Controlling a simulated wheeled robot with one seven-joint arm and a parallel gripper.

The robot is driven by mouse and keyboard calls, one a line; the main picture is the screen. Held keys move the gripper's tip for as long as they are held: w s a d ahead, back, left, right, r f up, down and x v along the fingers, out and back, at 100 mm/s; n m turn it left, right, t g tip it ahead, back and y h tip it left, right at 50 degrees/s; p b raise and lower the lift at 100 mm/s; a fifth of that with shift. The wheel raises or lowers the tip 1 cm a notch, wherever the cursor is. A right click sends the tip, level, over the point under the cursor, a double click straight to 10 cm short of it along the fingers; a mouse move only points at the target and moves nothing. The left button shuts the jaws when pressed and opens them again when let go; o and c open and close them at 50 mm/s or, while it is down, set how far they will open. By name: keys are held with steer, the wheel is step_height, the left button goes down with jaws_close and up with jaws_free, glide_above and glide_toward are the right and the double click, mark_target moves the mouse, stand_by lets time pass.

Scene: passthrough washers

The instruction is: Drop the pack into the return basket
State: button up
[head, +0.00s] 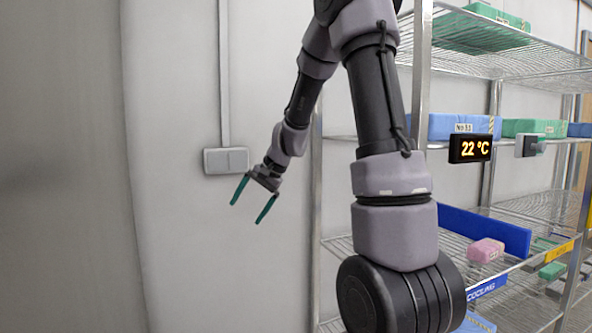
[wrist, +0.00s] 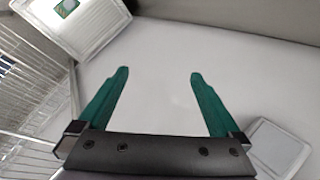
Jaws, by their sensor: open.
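My gripper (head: 250,213) is open and empty in front of the bare wall, left of the shelving. In the wrist view, its two green fingers (wrist: 158,74) stand wide apart with nothing between them. A pink pack (head: 486,251) lies on a lower wire shelf at the right, well away from my gripper. A green pack (head: 552,270) lies to its right on that level. I cannot tell which pack the task means. No return basket can be made out for certain in either view.
Wire shelving (head: 482,63) fills the right, with blue packs (head: 465,126) and green packs (head: 534,127) on it. A temperature display (head: 470,149) hangs on its front. A grey wall box (head: 226,161) is close behind my gripper. A white ribbed panel (wrist: 100,40) shows in the wrist view.

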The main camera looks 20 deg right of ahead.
steer(key=s+d+r+n+t+h, duration=0.1)
steer(key=s+d+r, duration=0.1)
steer(key=s+r, duration=0.5)
steer(key=s+d+r+n+t+h, duration=0.2)
steer(key=s+r, duration=0.5)
steer(key=s, duration=1)
steer(key=shift+s+r+n, duration=0.2)
steer(key=shift+s+n, duration=0.1)
steer(key=shift+s, duration=0.1)
